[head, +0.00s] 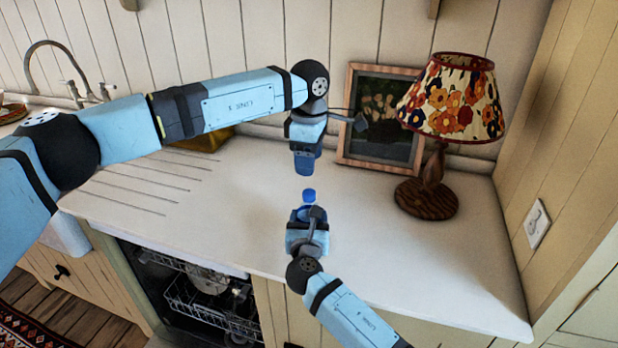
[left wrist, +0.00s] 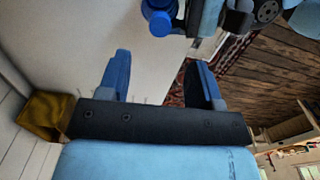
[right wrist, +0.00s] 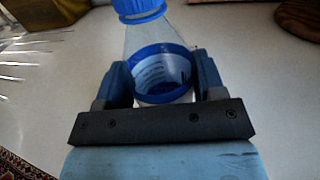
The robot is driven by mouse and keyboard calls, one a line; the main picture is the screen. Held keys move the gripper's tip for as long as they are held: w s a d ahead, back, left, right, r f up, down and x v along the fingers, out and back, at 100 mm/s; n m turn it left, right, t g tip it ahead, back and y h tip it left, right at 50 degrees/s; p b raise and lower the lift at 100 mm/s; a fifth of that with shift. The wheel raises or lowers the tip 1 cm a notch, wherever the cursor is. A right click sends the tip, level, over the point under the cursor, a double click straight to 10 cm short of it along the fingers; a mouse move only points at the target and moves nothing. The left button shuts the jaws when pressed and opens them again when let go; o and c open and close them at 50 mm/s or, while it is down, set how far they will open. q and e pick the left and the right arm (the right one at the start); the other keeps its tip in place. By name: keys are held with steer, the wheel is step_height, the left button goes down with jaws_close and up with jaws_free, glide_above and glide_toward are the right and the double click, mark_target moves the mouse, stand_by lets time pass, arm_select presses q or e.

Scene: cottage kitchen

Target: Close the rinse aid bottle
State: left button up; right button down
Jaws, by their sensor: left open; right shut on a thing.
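The rinse aid bottle (right wrist: 150,35) is clear with a blue band and a blue cap (right wrist: 138,8) at its neck; whether the cap is fully tightened I cannot tell. My right gripper (right wrist: 162,78) is shut around the bottle's body. In the head view the blue cap (head: 308,195) shows above my right gripper (head: 306,214), which hides most of the bottle. My left gripper (head: 304,166) is open and empty, pointing down above and behind the cap, apart from it. In the left wrist view the cap (left wrist: 160,22) lies beyond the open fingers (left wrist: 159,75).
A lamp with a floral shade (head: 453,97) and a framed picture (head: 378,118) stand at the back right of the white counter (head: 400,250). A yellow object (head: 207,138) is behind my left arm. A dishwasher (head: 205,300) stands open below.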

arm_select(q)
steer(key=shift+r, duration=1.8)
arm_select(e)
steer(key=shift+c, duration=0.7)
jaws_free()
arm_select(q)
steer(key=shift+f, duration=0.15)
arm_select(e)
steer(key=s, duration=1.3)
steer(key=shift+s+a, duration=0.35)
steer(key=shift+s, duration=0.05)
steer(key=shift+f, duration=0.1)
